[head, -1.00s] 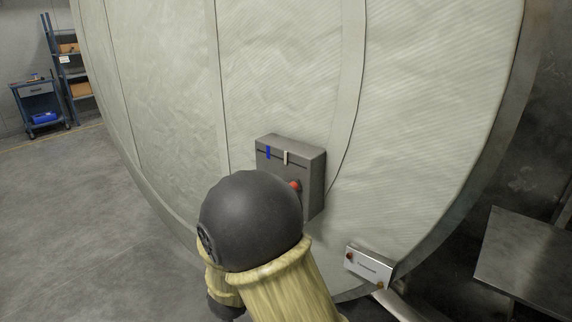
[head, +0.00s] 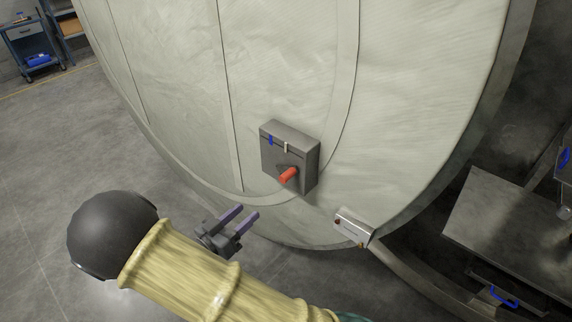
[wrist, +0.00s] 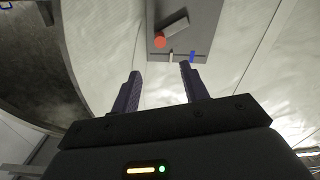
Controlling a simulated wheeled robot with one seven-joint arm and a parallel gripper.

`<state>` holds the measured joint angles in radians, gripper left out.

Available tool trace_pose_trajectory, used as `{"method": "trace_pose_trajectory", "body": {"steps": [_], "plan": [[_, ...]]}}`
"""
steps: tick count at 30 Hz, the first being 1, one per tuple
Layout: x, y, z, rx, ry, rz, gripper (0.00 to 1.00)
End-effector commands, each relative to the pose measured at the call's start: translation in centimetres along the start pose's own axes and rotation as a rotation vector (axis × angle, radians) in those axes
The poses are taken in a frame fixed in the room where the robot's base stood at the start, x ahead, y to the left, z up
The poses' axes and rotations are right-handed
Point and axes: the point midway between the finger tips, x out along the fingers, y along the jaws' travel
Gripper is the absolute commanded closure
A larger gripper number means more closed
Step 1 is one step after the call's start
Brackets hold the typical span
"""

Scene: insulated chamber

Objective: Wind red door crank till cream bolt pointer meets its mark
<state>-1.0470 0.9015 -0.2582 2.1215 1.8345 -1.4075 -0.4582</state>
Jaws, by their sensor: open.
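The dark grey crank box (head: 305,160) is fixed to the pale quilted door. The red crank (head: 288,175) sticks out from its front, and its red end also shows in the wrist view (wrist: 160,41). The cream pointer (head: 286,147) sits near the box's top edge, right of the blue mark (head: 270,140) with a clear gap. In the wrist view the cream pointer (wrist: 171,57) is left of the blue mark (wrist: 193,56). My gripper (head: 248,212) is open and empty, below and left of the crank, not touching it.
A small silver switch box (head: 353,228) sits low right of the crank box. A metal table (head: 510,215) stands at the right. A blue-grey cart (head: 30,45) is at the far left. The floor at left is clear.

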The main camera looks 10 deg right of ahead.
Motion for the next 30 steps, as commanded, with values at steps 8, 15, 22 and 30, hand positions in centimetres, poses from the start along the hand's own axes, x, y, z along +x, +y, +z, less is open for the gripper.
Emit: {"method": "trace_pose_trajectory", "body": {"steps": [8,15,22,30], "plan": [[0.0,0.0,0.1,0.000,0.002,0.003,0.55],[1.3,0.1,-0.1,-0.002,0.003,0.005,0.55],[4.9,0.1,-0.2,-0.002,0.002,0.006,0.55],[9.7,0.2,-0.2,-0.002,0.002,0.006,0.55]]}}
